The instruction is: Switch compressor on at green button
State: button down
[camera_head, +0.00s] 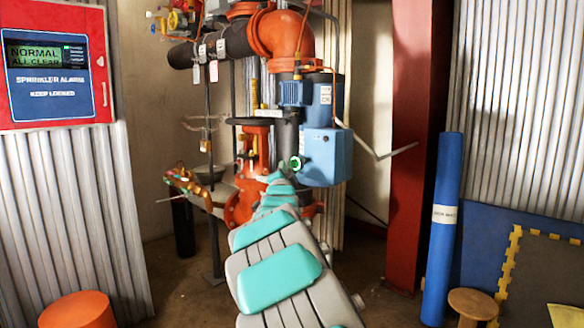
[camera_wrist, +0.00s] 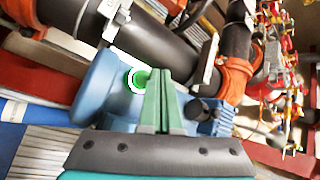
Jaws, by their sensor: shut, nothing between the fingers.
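The compressor is a blue box (camera_head: 326,157) on the piping in the middle of the head view, with a blue motor above it. Its green button (camera_head: 297,163) has a pale ring and sits on the box's left side. In the wrist view the green button (camera_wrist: 140,80) shows just left of my fingers, on the blue housing (camera_wrist: 98,88). My gripper (camera_wrist: 160,72) is shut and empty, its fingertips close beside the button in the picture. I cannot tell whether they touch it. In the head view my arm hides most of the gripper.
Orange and black pipes (camera_head: 285,35) rise behind the compressor. A valve cluster (camera_head: 187,182) stands to the left, and a red alarm panel (camera_head: 60,100) hangs at far left. A red column (camera_head: 410,140) and a blue roll (camera_head: 441,230) stand right. An orange drum (camera_head: 77,311) is front left.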

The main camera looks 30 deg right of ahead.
jog(key=a, duration=0.2)
jog(key=s+a, duration=0.1)
jog(key=a, duration=0.1)
jog(key=shift+s, duration=0.2)
dwell(0.4)
jog(key=s+a+f+n+g+y+p, duration=0.1)
jog(key=s+a+f+n+g+y, duration=0.4)
jog(key=s+f, duration=0.55)
jog(key=s+a+f+n+g+y+p, duration=0.2)
jog(key=s+a+f+n+g, duration=0.45)
jog(key=s, duration=0.65)
jog(key=s+a+f+n+g, duration=0.1)
jog(key=s+a+f+g, duration=0.1)
jog(key=s, duration=0.9)
jog(key=s+a+f+n+g+y+p, duration=0.1)
jog(key=s+a+f+n+g, duration=0.1)
jog(key=s, duration=0.9)
jog(key=s+a+f+n+g+y, duration=0.1)
jog(key=s+a+f+n+g, duration=0.1)
jog(key=s, duration=0.9)
notch_tip(320, 180, down, 3)
jog(key=shift+s+a+f+g+p, duration=0.25)
jog(key=shift+a+g+p, duration=0.15)
jog(key=shift+g, duration=0.85)
